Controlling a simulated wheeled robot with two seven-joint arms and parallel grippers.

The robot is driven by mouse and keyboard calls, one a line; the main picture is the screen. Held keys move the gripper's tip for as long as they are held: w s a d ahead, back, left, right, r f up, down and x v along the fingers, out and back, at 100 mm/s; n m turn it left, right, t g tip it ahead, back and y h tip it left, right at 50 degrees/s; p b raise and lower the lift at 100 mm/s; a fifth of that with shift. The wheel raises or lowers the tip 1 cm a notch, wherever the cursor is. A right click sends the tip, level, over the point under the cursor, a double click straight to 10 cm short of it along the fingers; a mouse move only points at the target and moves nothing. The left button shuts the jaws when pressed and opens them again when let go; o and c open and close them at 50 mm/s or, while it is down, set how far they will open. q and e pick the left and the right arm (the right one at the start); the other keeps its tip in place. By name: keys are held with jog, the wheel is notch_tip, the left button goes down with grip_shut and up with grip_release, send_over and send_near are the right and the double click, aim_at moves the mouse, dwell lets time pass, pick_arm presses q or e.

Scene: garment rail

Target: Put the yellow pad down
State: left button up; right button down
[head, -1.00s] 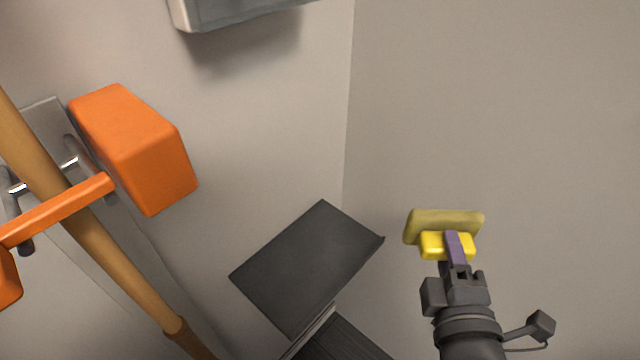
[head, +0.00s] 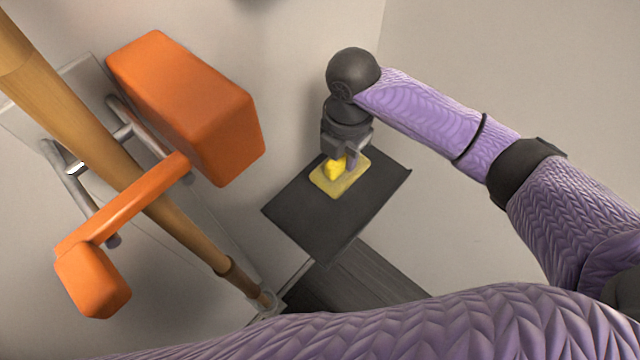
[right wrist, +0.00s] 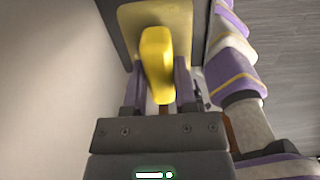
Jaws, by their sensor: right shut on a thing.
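The yellow pad (head: 345,181) has a pale flat base and a brighter yellow handle. In the head view it is at the dark grey shelf (head: 310,222), over its upper part; I cannot tell if its base touches the surface. My right gripper (head: 348,160) comes down from above, shut on the handle. In the right wrist view the handle (right wrist: 157,62) sits between the two purple fingers (right wrist: 160,85), with the pale base (right wrist: 185,16) beyond it. My left gripper is not in view.
The front part of the shelf is bare. A darker surface (head: 350,280) lies below it.

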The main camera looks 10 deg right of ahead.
aim_at(341, 184)
jog(key=shift+d+r, duration=0.1)
notch_tip(341, 184, down, 10)
jog(key=shift+s+r+b, duration=0.1)
jog(key=shift+r+b, duration=0.1)
jog(key=shift+b, duration=1)
jog(key=shift+c, duration=2)
grip_release()
jog(key=shift+f, duration=0.1)
jog(key=shift+f+b, duration=0.4)
jog(key=shift+b, duration=0.4)
jog(key=r+p, duration=0.1)
jog(key=r, duration=0.2)
jog(key=r+p, duration=0.1)
jog(key=r, duration=0.3)
jog(key=r+p, duration=0.2)
jog(key=r, duration=0.1)
jog(key=shift+a+r, duration=0.25)
jog(key=shift+r, duration=0.05)
jog(key=shift+s, duration=0.1)
